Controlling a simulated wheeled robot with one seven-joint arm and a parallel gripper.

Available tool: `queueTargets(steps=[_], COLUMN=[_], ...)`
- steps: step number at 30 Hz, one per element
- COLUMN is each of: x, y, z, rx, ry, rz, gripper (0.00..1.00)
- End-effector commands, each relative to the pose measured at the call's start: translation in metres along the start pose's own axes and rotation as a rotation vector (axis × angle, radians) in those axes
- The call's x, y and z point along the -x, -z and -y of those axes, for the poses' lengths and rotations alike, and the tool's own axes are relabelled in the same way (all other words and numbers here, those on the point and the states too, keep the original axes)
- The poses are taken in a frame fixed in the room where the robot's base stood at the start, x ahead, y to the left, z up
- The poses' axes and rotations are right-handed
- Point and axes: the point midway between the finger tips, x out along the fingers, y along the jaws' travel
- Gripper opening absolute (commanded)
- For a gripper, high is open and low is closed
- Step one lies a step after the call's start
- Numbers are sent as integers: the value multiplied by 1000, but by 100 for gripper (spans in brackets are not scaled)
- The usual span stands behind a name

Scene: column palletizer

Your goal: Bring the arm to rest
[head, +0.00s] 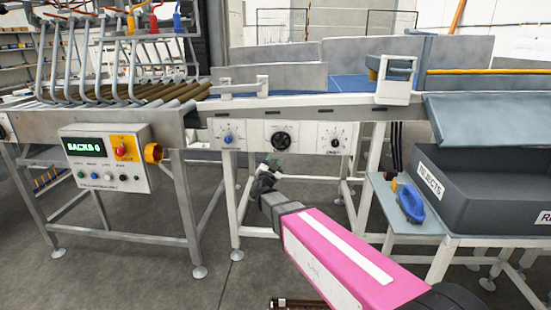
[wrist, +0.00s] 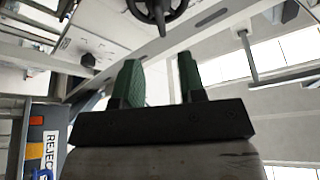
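My arm with its pink link reaches forward from the lower right of the head view. My gripper (head: 272,163) is at its far end, in front of the white control panel (head: 306,137) with knobs and a little below it. In the wrist view the two green fingers of my gripper (wrist: 160,82) stand apart with a clear gap and nothing between them. The gripper is open and empty. It appears apart from the panel.
A roller conveyor (head: 150,98) with a control box (head: 106,158) reading "SACKS 0" stands at left. Grey floor (head: 215,270) is open at lower left.

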Motion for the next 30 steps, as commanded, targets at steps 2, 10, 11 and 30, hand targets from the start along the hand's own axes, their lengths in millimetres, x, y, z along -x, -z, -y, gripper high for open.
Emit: queueTargets(steps=[2,10,11,30], x=[1,1,0,42], y=[0,0,-1,-51], z=[0,-1,-2,-110], rx=[0,1,3,236], ry=[0,2,5,200], rz=[0,5,10,791], gripper=[37,37,37,37])
